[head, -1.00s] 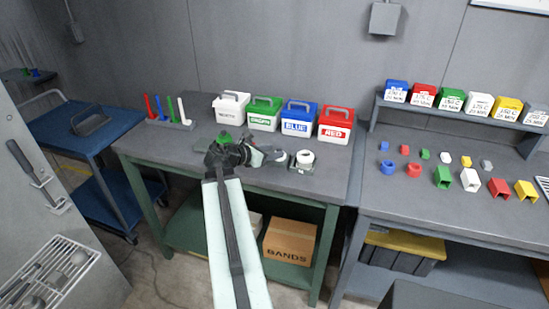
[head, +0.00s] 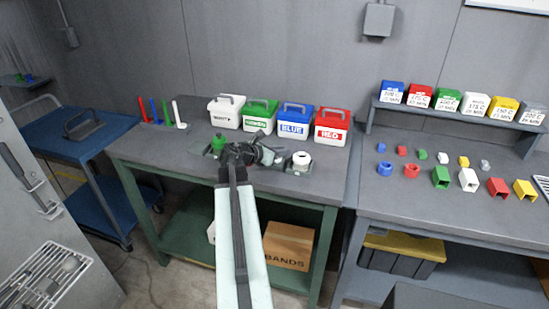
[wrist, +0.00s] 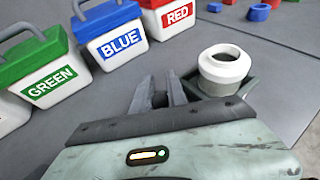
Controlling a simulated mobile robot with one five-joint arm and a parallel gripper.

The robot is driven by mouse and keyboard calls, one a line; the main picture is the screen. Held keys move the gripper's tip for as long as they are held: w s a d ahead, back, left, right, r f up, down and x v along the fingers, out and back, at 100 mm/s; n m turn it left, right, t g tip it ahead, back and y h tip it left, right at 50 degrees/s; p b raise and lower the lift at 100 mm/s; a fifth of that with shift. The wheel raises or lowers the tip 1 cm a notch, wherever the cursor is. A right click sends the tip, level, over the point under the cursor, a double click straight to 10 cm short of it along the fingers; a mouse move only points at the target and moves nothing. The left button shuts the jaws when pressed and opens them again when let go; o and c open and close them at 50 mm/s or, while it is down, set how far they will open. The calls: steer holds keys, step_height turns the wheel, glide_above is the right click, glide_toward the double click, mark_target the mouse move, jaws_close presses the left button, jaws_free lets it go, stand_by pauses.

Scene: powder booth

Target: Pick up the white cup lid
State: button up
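A white round piece (head: 301,157) with a stepped rim and a dark round opening sits in a small dark holder on the grey bench top. It is the closest match to the white cup lid; I cannot tell whether lid and cup are separate parts. It also shows in the wrist view (wrist: 224,66), right of my gripper. My gripper (head: 270,156) is just left of it in the head view, low over the bench. In the wrist view my gripper (wrist: 160,90) has its two fingers apart, with nothing between them.
White (head: 228,118), green (head: 259,122), blue (head: 295,128) and red (head: 331,133) lidded tubs stand behind. A green knob-like piece (head: 218,143) is left of my gripper. Coloured pegs (head: 161,110) stand at the far left. The right bench (head: 430,210) holds small coloured parts.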

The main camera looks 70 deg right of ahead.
stand_by(0.3)
step_height(320, 180, up, 10)
steer(key=p, duration=1)
